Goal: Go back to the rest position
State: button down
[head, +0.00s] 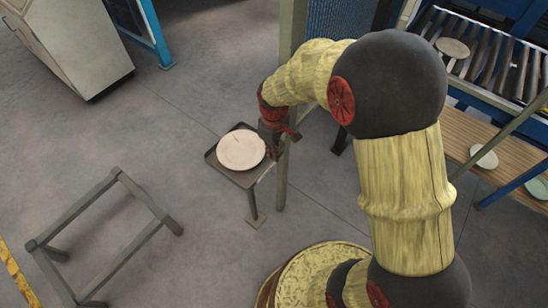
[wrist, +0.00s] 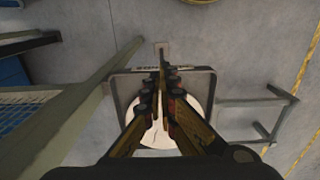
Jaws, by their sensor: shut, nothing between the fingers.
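My gripper (wrist: 162,75) is shut and empty in the wrist view, its fingers together above a small tray stand. In the head view my gripper (head: 279,150) is at the right edge of that stand, partly hidden by my arm. A pale round plate (head: 241,150) lies flat on the dark tray (head: 212,158) of the stand. The plate also shows in the wrist view (wrist: 158,139), behind the fingers, which cover much of it. I cannot tell how high the fingers are above the plate.
A green-grey post (head: 284,185) stands close beside the gripper. A low metal frame (head: 140,190) is at the lower left. A roller conveyor (head: 500,65) and a wooden shelf (head: 470,132) with plates are at the right. A cabinet (head: 75,45) is at the upper left. Open floor lies between.

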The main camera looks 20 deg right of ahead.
jog(key=shift+r, duration=0.9)
jog(key=s+d+r+m+t, duration=0.1)
jog(key=s+r+m+t, duration=0.1)
jog(key=s+r, duration=0.8)
jog(key=s+d+r+m+t, duration=0.2)
jog(key=s+r+m, duration=0.3)
jog(key=s+r, duration=0.5)
notch_tip(320, 180, up, 4)
jog(key=shift+d+r+t, duration=0.25)
jog(key=shift+t, duration=0.55)
